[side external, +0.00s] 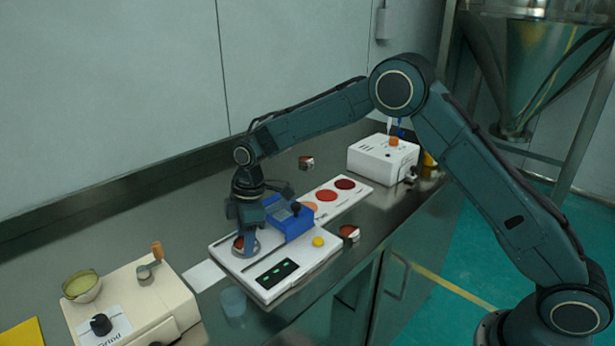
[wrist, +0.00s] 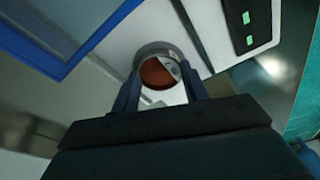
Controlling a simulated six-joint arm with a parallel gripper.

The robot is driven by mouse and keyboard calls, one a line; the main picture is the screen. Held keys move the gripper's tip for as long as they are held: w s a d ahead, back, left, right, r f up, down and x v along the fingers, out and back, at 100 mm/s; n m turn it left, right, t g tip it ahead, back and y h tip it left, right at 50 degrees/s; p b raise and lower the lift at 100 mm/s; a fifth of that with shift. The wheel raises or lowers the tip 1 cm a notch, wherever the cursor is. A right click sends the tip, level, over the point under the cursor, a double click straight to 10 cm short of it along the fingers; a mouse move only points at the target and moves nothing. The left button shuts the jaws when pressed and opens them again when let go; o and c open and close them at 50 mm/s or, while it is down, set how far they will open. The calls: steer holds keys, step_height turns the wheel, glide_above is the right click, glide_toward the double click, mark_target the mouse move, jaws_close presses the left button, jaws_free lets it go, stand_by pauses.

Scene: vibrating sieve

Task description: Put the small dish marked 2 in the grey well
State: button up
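My gripper (side external: 243,250) points down at the left end of the white sieve machine (side external: 222,246). In the wrist view my gripper's two fingers (wrist: 162,92) stand against both sides of a small metal dish (wrist: 150,49) holding reddish-brown material. The gripper looks shut on it. The dish also shows below the gripper in the side view (side external: 239,243). I cannot read a number on it, nor tell whether it touches the surface below. Two similar small dishes stand behind the machine (side external: 306,163) and at its front right (side external: 349,232). I cannot make out the grey well.
A blue sieve box (side external: 290,225) stands close right of my gripper. Coloured round spots (side external: 326,195) line the machine's white strip.

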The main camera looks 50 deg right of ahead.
steer(key=o, duration=0.4)
steer(key=shift+r, duration=0.1)
steer(key=r, duration=0.4)
steer(key=d+r, duration=0.1)
steer(key=r, duration=0.7)
steer(key=shift+s+d, duration=0.3)
steer(key=shift+s, duration=0.05)
